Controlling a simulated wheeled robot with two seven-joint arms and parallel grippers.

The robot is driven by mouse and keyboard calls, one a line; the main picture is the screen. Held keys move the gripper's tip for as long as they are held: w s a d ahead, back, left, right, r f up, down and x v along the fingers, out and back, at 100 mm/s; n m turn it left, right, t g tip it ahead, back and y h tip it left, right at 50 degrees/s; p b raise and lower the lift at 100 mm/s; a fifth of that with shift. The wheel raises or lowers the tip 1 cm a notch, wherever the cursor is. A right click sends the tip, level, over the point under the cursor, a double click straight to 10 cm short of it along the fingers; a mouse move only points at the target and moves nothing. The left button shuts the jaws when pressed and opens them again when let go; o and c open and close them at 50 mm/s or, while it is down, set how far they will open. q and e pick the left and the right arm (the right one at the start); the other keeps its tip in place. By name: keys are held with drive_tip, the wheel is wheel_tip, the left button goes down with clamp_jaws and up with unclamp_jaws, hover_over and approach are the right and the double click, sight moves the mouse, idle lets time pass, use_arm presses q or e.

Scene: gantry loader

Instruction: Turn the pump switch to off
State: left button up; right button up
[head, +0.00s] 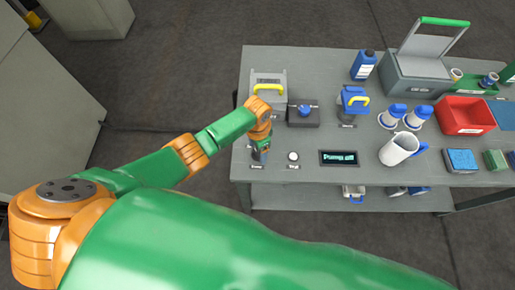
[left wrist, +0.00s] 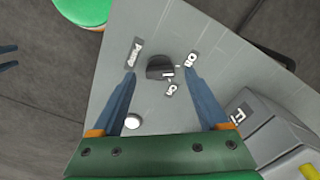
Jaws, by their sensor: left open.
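The pump switch (left wrist: 158,64) is a dark round knob on the grey bench top. In the left wrist view it lies between the fingertips of my open left gripper (left wrist: 160,73). A white mark shows on its edge, facing the side of the two small position labels, which are hard to read. A "Pump" label (left wrist: 135,53) is on its other side. In the head view my left gripper (head: 261,149) is over the bench's left front and mostly covers the switch. I cannot tell whether the fingers touch it. My right gripper is not in view.
A white round button (head: 293,156) and a dark display (head: 339,158) with "Pump" text are right of the switch. A grey box with yellow handle (head: 267,78) stands behind. A white jug (head: 399,149) and red bin (head: 465,115) stand further right.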

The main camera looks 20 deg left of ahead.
sight(257, 152)
use_arm(q)
wheel_tip(257, 152, up, 6)
drive_tip(key=shift+r+p, duration=0.25)
drive_tip(key=shift+p, duration=0.45)
